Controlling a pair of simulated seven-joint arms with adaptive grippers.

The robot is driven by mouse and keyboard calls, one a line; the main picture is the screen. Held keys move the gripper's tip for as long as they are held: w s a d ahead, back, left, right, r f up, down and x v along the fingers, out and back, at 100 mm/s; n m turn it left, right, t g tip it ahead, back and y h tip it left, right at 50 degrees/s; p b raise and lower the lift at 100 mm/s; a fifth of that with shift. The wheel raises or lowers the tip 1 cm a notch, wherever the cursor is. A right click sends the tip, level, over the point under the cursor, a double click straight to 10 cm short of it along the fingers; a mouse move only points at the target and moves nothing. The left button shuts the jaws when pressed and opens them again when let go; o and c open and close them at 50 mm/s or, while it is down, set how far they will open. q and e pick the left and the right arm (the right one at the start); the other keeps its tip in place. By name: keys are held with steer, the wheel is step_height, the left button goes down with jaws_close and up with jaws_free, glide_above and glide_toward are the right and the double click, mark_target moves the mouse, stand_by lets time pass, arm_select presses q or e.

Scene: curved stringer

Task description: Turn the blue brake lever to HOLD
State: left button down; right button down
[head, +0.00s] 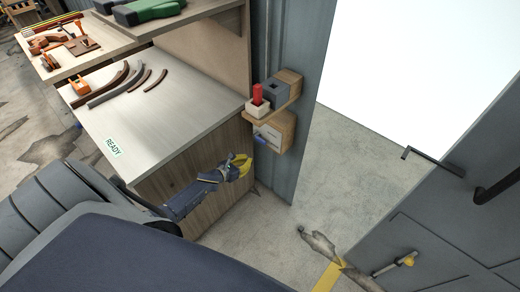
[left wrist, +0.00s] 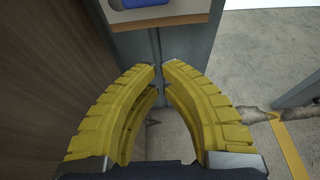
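The blue brake lever (head: 261,140) shows as a small blue piece low on the front of a wooden block (head: 279,130) on the grey post. In the left wrist view a blue piece (left wrist: 145,3) is cut off by the top edge, on a pale plate. My left gripper (head: 243,162) has yellow fingers and hangs below and left of the lever, apart from it. In the left wrist view its fingertips (left wrist: 160,68) nearly meet, with nothing held between them. No HOLD mark is readable. My right gripper is not in view.
A small wooden shelf (head: 277,103) above the lever carries a red item (head: 257,93) and a grey block. The workbench (head: 160,119), with curved strips and a READY label, stands left. A grey panel (head: 446,232) with a latch stands right. Floor between is open.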

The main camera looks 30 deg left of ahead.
mark_target(260, 139)
arm_select(q)
steer(key=shift+w, duration=0.1)
stand_by(0.3)
steer(key=w+d, duration=0.1)
steer(key=w, duration=0.8)
steer(key=shift+d+r, duration=0.3)
stand_by(1.1)
steer(key=shift+r, duration=0.1)
stand_by(0.4)
steer(key=shift+d+r+n, duration=0.1)
steer(key=shift+r+n, duration=0.05)
steer(key=shift+n, duration=0.25)
